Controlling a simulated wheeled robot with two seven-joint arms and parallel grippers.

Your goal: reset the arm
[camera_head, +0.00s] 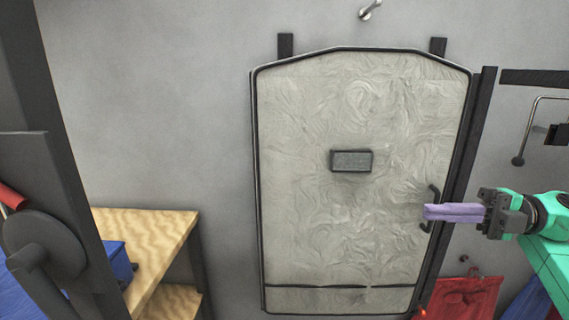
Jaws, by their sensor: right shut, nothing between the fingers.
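My right gripper (428,212) comes in from the right on a green and black arm. Its two purple fingers are closed together, with nothing between them. The fingertips point left and overlap a dark curved handle (434,192) at the right edge of a pale panelled door (330,225) in the picture. I cannot tell whether they touch the handle. My left gripper is not in view.
The door has a dark frame and a small grey box (351,161) at its middle. Red cloth (466,296) hangs at the lower right. A hook (369,10) is on the wall above.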

